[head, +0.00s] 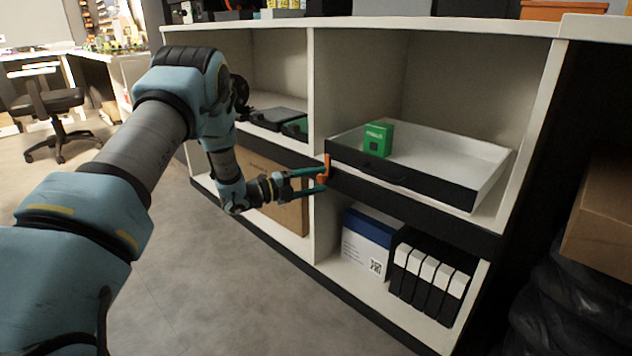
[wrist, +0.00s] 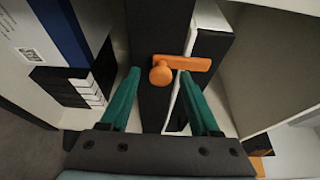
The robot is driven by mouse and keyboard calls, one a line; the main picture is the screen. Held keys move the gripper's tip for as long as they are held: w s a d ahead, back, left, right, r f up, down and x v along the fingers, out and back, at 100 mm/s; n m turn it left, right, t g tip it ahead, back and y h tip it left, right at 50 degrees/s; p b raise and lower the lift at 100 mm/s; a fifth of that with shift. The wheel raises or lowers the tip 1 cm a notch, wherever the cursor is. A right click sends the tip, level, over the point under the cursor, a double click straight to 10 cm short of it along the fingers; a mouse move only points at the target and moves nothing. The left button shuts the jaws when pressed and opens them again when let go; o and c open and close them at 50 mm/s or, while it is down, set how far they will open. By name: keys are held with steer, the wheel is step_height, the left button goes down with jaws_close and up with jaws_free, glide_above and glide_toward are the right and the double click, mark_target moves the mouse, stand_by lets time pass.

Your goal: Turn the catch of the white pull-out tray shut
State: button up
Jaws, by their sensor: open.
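The white pull-out tray (head: 460,165) with a black front sits in the upper right compartment, a green box (head: 377,139) inside it. Its orange catch (head: 327,168) is at the left end of the front. In the wrist view the catch (wrist: 195,63) has a round knob on the dark board, and its lever points right, across a pale gap and over the edge of the tray's black front (wrist: 212,45). My gripper (head: 322,180) is open at the catch. In the wrist view its teal fingertips (wrist: 160,75) lie either side of the knob; contact cannot be told.
Below the tray are a blue and white box (head: 370,240) and several black-and-white binders (head: 428,280). The left compartments hold dark items (head: 278,117) and a cardboard box (head: 285,210). A cardboard box (head: 600,215) stands at right. The floor (head: 215,290) in front is clear.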

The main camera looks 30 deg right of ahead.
steer(key=w+a+p, duration=0.1)
steer(key=a+p, duration=0.1)
steer(key=a, duration=0.8)
steer(key=shift+w+a, duration=0.2)
steer(key=shift+a, duration=0.15)
